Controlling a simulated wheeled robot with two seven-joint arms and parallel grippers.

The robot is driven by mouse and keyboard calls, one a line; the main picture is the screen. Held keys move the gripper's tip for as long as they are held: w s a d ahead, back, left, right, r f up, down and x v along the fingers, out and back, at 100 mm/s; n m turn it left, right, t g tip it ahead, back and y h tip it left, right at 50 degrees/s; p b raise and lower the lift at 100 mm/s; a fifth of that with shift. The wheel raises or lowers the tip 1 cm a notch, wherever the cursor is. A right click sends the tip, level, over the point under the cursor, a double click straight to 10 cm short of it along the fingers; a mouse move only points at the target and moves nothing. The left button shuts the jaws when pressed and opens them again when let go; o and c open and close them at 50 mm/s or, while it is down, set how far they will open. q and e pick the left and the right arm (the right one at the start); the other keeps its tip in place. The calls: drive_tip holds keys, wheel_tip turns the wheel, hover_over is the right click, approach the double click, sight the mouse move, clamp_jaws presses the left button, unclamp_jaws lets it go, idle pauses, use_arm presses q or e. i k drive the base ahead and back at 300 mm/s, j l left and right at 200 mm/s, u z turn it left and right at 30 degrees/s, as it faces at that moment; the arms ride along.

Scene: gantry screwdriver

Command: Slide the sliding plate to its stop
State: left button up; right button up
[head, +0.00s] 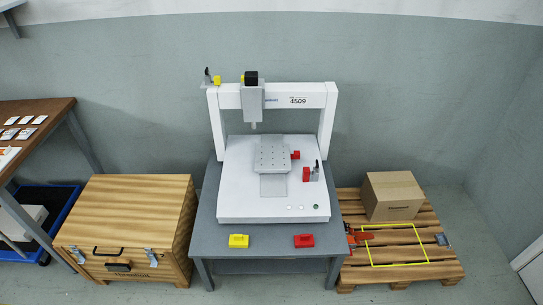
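The sliding plate (271,158) is a grey plate with a grid of small holes. It lies on the white bed of the gantry machine (240,195), in the middle and towards the back. A grey strip (273,186) runs from under its front edge towards the front of the bed. A small red part (295,155) sits at the plate's right edge; I cannot tell whether it is fixed to the plate. The screwdriver head (252,100) hangs from the gantry beam above and behind the plate. The stop cannot be told apart for sure. Neither gripper is in view.
A red block (306,174) and a small clamp (316,171) stand on the bed's right side. A yellow block (239,241) and a red block (304,241) lie on the table front. A wooden crate (130,220) stands left, a pallet (400,278) with a cardboard box (392,195) right.

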sight(270, 158)
drive_tip(key=i+l, duration=0.15)
drive_tip(key=l, duration=0.2)
drive_tip(key=i+l, duration=0.15)
drive_tip(key=l, duration=0.25)
drive_tip(key=i+l, duration=0.15)
drive_tip(key=l, duration=0.2)
drive_tip(key=i+l, duration=0.15)
drive_tip(key=l, duration=0.25)
drive_tip(key=i+l, duration=0.15)
drive_tip(key=l, duration=0.2)
drive_tip(key=u, duration=1.25)
